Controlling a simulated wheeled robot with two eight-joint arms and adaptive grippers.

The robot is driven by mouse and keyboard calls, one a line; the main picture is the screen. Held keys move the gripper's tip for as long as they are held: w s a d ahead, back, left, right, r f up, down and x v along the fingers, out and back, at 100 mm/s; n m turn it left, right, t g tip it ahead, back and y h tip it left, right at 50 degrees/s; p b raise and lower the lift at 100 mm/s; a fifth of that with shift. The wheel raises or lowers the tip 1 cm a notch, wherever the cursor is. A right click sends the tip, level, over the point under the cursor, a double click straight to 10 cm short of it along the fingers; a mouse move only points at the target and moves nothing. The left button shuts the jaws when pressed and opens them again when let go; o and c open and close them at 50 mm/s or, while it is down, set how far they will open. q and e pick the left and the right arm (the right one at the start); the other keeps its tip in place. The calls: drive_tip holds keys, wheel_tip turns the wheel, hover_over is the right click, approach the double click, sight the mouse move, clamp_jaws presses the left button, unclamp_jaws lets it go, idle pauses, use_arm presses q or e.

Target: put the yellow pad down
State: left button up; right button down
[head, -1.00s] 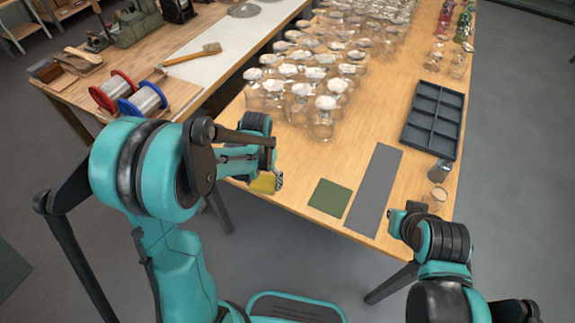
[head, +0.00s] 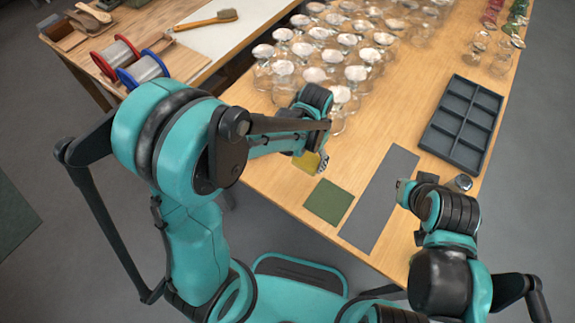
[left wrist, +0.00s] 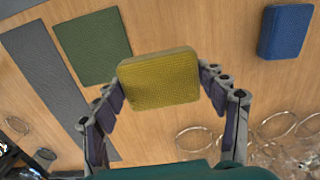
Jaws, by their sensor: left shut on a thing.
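My left gripper (head: 318,162) is shut on the yellow pad (head: 307,163), which shows just left of and behind the green mat (head: 328,201) in the head view. In the left wrist view the yellow pad (left wrist: 158,79) sits between the two fingers of my left gripper (left wrist: 162,92), its broad face toward the camera. The pad appears held above the wooden table; the exact gap is unclear. The green mat (left wrist: 92,45) lies flat beyond it, partly overlapped in view. My right gripper (head: 404,190) is near the table's right side; its fingers are not clear.
A long grey mat (head: 375,205) lies right of the green mat. A dark compartment tray (head: 426,139) is farther right. Several glass vessels (head: 340,97) stand behind my left gripper. A blue pad (left wrist: 285,32) lies on the table in the left wrist view.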

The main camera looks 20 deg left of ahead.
use_arm(q)
drive_tip(key=b, duration=0.2)
hover_over(287, 169)
wheel_tip(287, 169, down, 4)
drive_tip(key=shift+w+f, duration=0.1)
drive_tip(key=shift+f+b, duration=0.85)
drive_tip(key=shift+f, duration=1.05)
drive_tip(key=shift+f, duration=0.15)
drive_tip(key=o, duration=1.3)
